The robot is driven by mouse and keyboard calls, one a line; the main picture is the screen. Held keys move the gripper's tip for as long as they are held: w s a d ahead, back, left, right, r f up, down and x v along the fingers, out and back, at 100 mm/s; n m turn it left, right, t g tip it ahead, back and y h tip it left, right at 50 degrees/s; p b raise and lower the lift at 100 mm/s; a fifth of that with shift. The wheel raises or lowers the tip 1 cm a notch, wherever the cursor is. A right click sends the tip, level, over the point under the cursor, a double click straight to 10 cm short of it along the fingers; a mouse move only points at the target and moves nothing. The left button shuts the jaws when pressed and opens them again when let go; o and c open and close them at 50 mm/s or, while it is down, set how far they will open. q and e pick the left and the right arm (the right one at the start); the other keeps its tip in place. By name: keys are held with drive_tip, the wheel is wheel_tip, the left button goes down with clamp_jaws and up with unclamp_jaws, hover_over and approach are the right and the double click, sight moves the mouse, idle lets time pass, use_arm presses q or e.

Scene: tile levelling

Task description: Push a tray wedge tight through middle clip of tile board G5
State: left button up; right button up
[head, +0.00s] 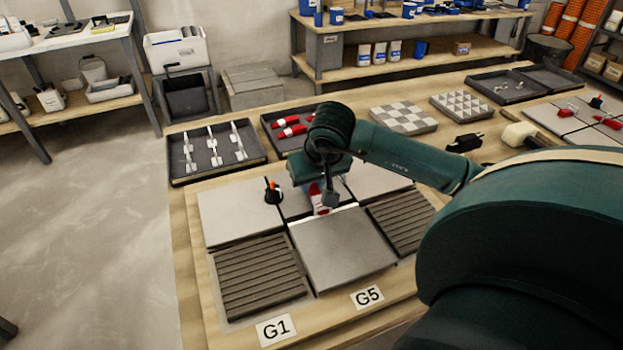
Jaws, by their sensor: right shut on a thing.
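Tile board G5 lies on the wooden bench, with a smooth grey tile (342,252) at front and its G5 label (369,297) on the bench edge. My right gripper (324,200) reaches in from the right, low over the seam behind this tile. It is shut on a red wedge (317,196), with white showing beside the wedge. The middle clip is mostly hidden by the gripper, so I cannot tell how far the wedge sits in it. More red wedges (292,130) lie in a dark tray (266,118) behind. My left gripper is not in view.
Ribbed tiles (256,278) flank the front tile. A tray (178,177) of white clips is at back left. A white mallet head (519,134) lies at right.

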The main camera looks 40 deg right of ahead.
drive_tip(key=shift+s+a, duration=0.25)
drive_tip(key=shift+s, duration=0.45)
idle(0.7)
idle(0.4)
drive_tip(key=o, duration=0.9)
drive_tip(key=shift+o, duration=0.2)
drive_tip(key=v, duration=1.3)
drive_tip(key=shift+p, duration=0.3)
